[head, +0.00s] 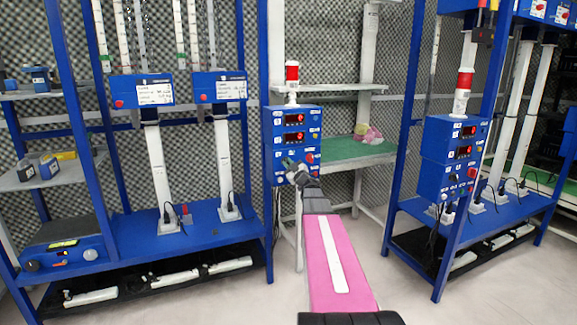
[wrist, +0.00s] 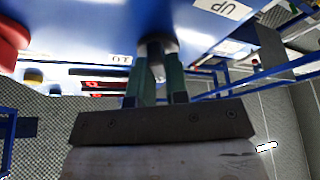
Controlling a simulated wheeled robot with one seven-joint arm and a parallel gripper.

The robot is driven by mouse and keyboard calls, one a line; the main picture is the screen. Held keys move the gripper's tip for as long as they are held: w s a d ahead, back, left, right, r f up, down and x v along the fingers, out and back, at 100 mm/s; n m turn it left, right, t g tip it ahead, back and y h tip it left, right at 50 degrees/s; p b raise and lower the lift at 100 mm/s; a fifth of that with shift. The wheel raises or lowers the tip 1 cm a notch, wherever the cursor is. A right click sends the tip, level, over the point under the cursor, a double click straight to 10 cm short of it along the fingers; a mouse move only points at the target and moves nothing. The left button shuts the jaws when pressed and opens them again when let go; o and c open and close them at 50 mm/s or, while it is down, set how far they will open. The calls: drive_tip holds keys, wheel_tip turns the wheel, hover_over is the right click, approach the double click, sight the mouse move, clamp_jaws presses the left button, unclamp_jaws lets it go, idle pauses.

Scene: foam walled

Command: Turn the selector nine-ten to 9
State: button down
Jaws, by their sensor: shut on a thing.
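The blue control panel (head: 291,125) stands in the middle of the head view, with two red displays on its front. My gripper (head: 291,164) reaches its lower part and hides some of the controls there.
A red button (wrist: 12,42) is left of the fingers in the wrist view. A red and white lamp (head: 292,80) stands on the panel. Blue racks stand on both sides, and a green-topped shelf (head: 345,152) is behind at right. The floor (head: 400,290) between is clear.

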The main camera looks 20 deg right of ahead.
idle(0.4)
drive_tip(key=c, duration=1.1)
unclamp_jaws()
drive_tip(key=shift+s, duration=0.1)
drive_tip(key=v, duration=1)
drive_tip(key=shift+s+f, duration=0.15)
drive_tip(key=shift+s, duration=0.15)
